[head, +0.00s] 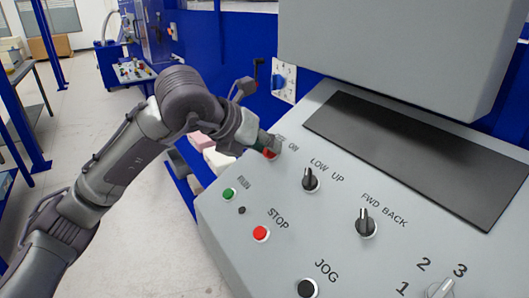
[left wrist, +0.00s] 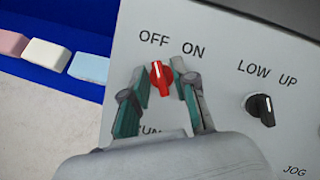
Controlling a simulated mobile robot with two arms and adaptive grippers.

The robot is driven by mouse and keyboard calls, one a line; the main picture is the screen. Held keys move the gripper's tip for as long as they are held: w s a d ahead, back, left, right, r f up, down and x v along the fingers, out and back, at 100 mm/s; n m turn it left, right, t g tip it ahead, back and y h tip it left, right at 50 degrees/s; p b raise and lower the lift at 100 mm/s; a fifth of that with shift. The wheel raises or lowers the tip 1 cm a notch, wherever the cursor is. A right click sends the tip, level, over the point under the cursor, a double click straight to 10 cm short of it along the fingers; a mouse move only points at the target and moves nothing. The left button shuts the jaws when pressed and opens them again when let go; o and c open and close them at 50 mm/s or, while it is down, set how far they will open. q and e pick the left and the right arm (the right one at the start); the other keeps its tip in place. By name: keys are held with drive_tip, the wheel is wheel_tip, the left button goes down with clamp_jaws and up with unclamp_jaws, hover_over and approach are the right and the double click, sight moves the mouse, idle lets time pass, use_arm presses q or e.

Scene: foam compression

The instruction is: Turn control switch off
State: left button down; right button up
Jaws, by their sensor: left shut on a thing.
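The control switch is a red knob with a white mark (left wrist: 161,78) on the grey panel, below the words OFF and ON in the left wrist view. Its upper end points up, nearer to the word OFF. In the head view a bit of its red (head: 270,154) shows under the fingers. My left gripper (head: 266,146) is at the panel's far left corner. In the left wrist view its two green-padded fingers (left wrist: 159,72) are on either side of the knob, shut on it. My right gripper is not in view.
The panel also has a LOW UP knob (head: 311,180), a FWD BACK knob (head: 366,223), a green RUN button (head: 229,194) and a red STOP button (head: 261,233). A grey box (head: 400,50) overhangs the panel's back. Foam blocks (left wrist: 48,54) lie left of the panel.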

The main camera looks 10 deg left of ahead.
use_arm(q)
drive_tip(key=shift+n+b, duration=0.4)
drive_tip(key=shift+n, duration=0.5)
drive_tip(key=shift+y, duration=0.3)
drive_tip(key=c, duration=1.2)
unclamp_jaws()
drive_tip(key=shift+c, duration=0.2)
drive_tip(key=shift+r, duration=0.1)
drive_tip(key=v, duration=1.2)
drive_tip(key=shift+s, duration=0.1)
